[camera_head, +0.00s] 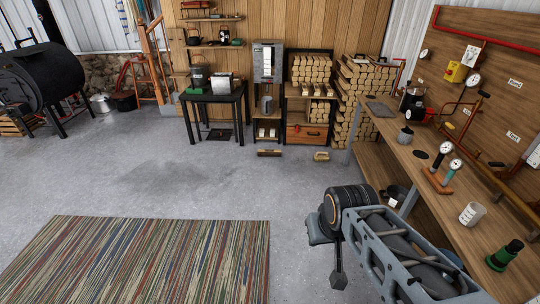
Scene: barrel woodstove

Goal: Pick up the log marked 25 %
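No mark reading 25 % is legible at this size, so I cannot tell which log carries it. Several pale split logs with small light tags (318,92) lie on the middle shelf of the dark log rack (283,108), against the back wall. Two small log-like pieces lie on the floor before it: one with a pale label (269,152) at the left, another (321,156) at the right. My arm reaches in from the lower right. My gripper (337,262) hangs above the floor, far in front of the rack, with nothing visible in it; its finger opening is unclear.
Stacked firewood (362,95) stands right of the rack. A long wooden workbench (400,145) with gauges and cans runs down the right side, close to my arm. A black table (214,97) and barrel stove (40,77) stand left. Grey floor between striped rug (150,262) and rack is clear.

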